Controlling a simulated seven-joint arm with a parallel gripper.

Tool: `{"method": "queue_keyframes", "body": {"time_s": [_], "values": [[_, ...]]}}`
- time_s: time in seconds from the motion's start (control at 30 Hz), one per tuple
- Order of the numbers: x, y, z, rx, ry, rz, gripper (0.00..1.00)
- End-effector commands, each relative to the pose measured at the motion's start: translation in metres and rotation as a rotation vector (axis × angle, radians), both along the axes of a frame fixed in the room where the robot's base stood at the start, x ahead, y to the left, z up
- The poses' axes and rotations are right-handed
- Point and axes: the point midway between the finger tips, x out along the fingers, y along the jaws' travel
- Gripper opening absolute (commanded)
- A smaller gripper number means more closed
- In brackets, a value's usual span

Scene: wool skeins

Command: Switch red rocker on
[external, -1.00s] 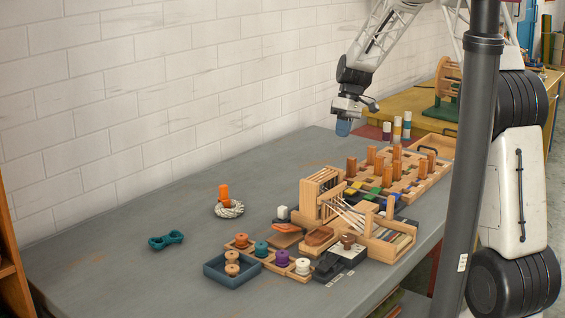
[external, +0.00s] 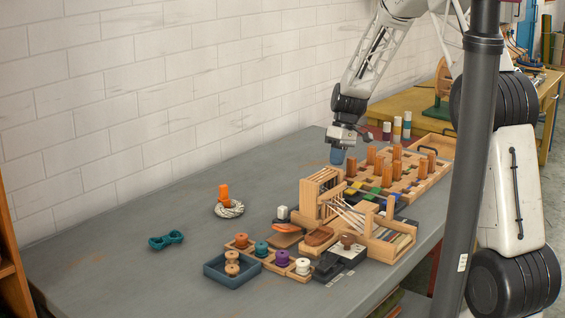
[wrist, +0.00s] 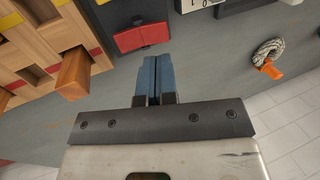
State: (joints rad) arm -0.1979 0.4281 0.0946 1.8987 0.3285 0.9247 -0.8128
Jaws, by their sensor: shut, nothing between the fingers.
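The red rocker (wrist: 143,38) sits on a dark base at the top middle of the wrist view. I cannot make it out in the external view. My gripper (external: 337,157) hangs above the table, by the left end of the pegboard, with its blue fingers pointing down. In the wrist view the fingers of my gripper (wrist: 155,60) are pressed together and empty. Their tips appear just beside the rocker's near edge; I cannot tell whether they touch it. Which way the rocker is tipped is not clear.
A wooden pegboard (wrist: 30,45) with an orange peg (wrist: 73,72) stands close on the left in the wrist view. A wool coil (external: 229,209) around an orange peg lies further off. A wooden loom frame (external: 322,190) stands nearer the camera. The table's left part is mostly bare.

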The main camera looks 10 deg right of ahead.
Motion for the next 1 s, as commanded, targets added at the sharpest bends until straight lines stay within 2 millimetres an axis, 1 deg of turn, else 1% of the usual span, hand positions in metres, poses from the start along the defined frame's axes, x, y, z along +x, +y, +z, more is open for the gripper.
{"method": "queue_keyframes", "body": {"time_s": [0.03,0.1,0.3,0.4,0.6,1.0], "values": [[-0.003,0.002,-0.009,-0.001,0.003,0.001,0.0],[-0.005,0.004,-0.019,-0.001,0.003,0.001,0.0],[-0.009,0.008,-0.039,-0.001,0.001,0.002,0.0],[-0.011,0.01,-0.045,0.0,0.001,0.0,0.0],[-0.012,0.011,-0.05,-0.001,-0.001,0.0,0.0],[-0.012,0.012,-0.051,-0.006,-0.005,0.001,0.0]]}}
